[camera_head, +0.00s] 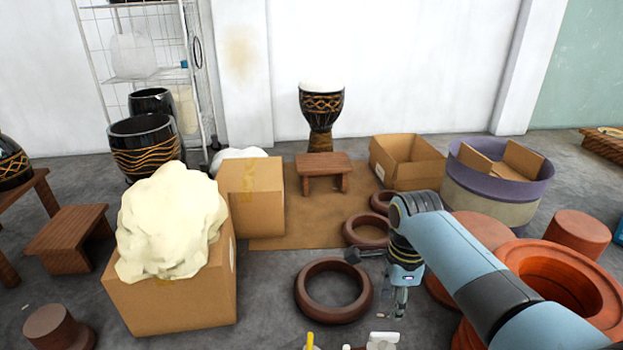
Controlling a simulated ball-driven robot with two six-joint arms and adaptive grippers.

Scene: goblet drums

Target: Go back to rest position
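My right arm comes in from the lower right. Its gripper (400,301) points down over the floor, right of a brown ring. The fingers are small and partly blurred, so I cannot tell if they are open or shut. I see nothing clearly held in them. My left gripper is not in view. A goblet drum (321,108) with a pale top and carved bands stands upright by the back wall, behind a small wooden stool (324,167). It is well apart from my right gripper.
A cardboard box (170,306) bears a cream lumpy mass (168,222). Brown rings (333,313) lie mid-floor. An open box (408,170), a purple-rimmed tub (462,187) and orange-red round pieces (578,231) are at right. Small yellow and white items (382,340) show at the bottom edge.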

